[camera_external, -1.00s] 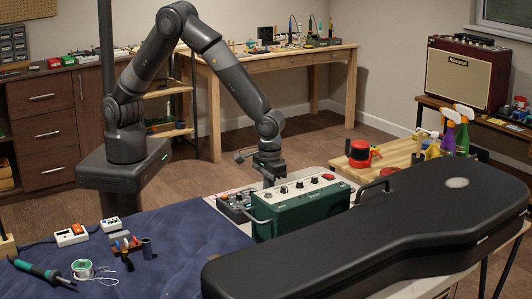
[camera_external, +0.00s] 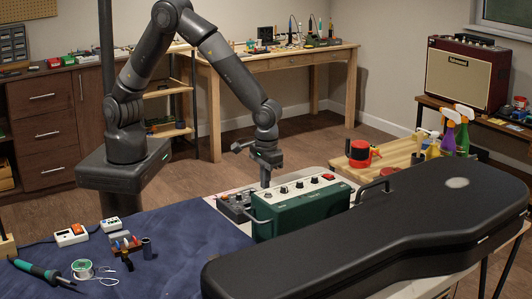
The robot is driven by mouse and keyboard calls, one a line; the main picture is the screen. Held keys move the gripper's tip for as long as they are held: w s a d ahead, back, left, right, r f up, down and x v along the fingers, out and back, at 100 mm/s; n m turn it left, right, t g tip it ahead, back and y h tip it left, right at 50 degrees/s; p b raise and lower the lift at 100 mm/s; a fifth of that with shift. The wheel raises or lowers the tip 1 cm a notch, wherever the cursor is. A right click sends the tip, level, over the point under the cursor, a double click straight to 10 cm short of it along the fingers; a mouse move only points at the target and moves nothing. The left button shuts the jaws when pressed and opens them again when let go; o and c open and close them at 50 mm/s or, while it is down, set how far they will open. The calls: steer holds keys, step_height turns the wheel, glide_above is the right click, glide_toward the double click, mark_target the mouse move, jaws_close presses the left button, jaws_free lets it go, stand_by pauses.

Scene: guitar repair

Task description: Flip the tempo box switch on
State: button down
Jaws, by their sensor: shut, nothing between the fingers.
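A green box (camera_external: 300,217) with a pale top panel, several dark knobs and a red button stands on the table near the black case. A small dark box (camera_external: 235,207) with knobs stands just left of it. I cannot tell for sure which one is the tempo box, and the position of its switch is too small to read. My gripper (camera_external: 265,183) points down, shut and empty, above and behind the two boxes, apart from them as far as I can tell.
A long black guitar case (camera_external: 400,235) fills the front right. Spray bottles (camera_external: 448,135) stand behind the case.

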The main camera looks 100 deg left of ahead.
step_height(320, 180, up, 12)
steer(key=shift+w+d+f, duration=0.25)
steer(key=shift+d, duration=0.05)
steer(key=n, duration=0.6)
steer(key=n+t+h, duration=0.1)
steer(key=n, duration=0.5)
steer(key=s+a+n, duration=0.1)
steer(key=n, duration=0.5)
steer(key=shift+s+a+t, duration=0.1)
steer(key=shift+t, duration=0.2)
steer(key=f, duration=0.4)
steer(key=w+d+f, duration=0.1)
steer(key=f, duration=0.8)
steer(key=shift+w+d+f, duration=0.3)
steer(key=shift+f, duration=0.05)
